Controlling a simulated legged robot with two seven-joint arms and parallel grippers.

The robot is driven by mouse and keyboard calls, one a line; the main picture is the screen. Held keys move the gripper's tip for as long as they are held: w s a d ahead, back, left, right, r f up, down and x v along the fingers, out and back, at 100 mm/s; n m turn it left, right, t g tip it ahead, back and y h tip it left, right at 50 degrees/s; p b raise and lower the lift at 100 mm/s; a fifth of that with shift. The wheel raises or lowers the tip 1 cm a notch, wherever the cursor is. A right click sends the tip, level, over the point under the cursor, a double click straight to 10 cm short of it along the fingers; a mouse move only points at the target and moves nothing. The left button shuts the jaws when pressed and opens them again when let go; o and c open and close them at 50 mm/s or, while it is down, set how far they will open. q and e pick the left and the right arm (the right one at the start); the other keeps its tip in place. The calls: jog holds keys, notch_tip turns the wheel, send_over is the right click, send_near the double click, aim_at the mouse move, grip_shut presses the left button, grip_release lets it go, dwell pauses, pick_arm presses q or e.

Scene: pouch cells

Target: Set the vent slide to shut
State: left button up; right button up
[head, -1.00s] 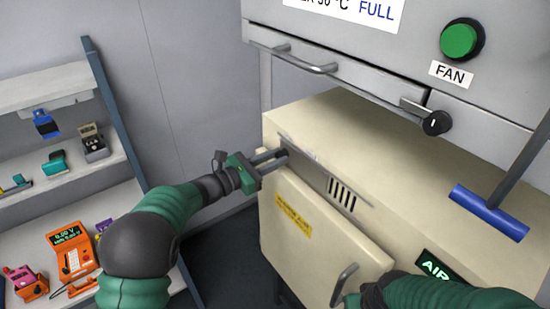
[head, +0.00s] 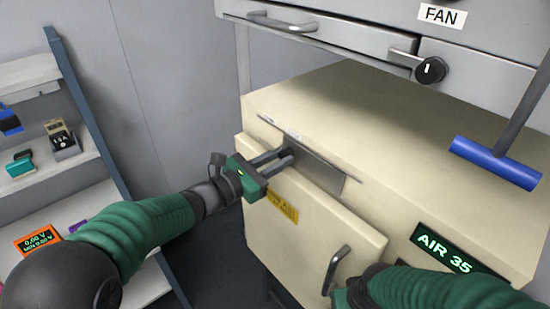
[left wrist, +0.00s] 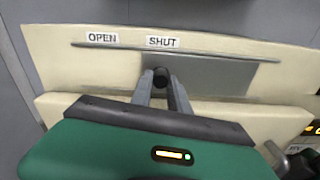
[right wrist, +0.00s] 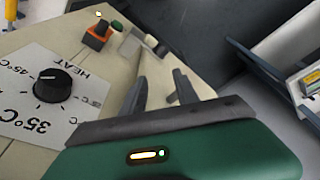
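The vent slide (head: 322,175) is a grey plate on the front of the beige oven, under a thin rail. In the left wrist view the slide (left wrist: 215,75) has a dark knob (left wrist: 160,75) at its left end, below the SHUT label (left wrist: 163,42); the OPEN label (left wrist: 102,38) is further left. My left gripper (head: 282,158) has its fingers closed around the knob. The plate covers the place of the vent slots, and no slots show. My right gripper (right wrist: 160,88) has its fingers apart and looks empty; its fingers are hidden in the head view.
The beige oven door (head: 300,235) with its handle (head: 336,270) is below the slide. The AIR 35 display (head: 445,248) is at the right. Shelves (head: 85,210) stand at the left.

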pick_arm(q)
jog(key=o, duration=0.5)
jog(key=shift+s+d+r, duration=0.1)
jog(key=shift+s+r, duration=0.1)
jog(key=shift+r, duration=0.1)
jog(key=shift+c, duration=0.2)
jog(key=b+v, duration=0.5)
jog(key=v, duration=1.1)
jog(key=shift+s+a+f, duration=0.15)
jog(key=shift+s+a, duration=0.15)
pick_arm(e)
jog(key=f, duration=0.4)
jog(key=shift+s+d+f, duration=0.1)
jog(key=shift+s+f, duration=0.1)
jog(key=shift+f, duration=0.2)
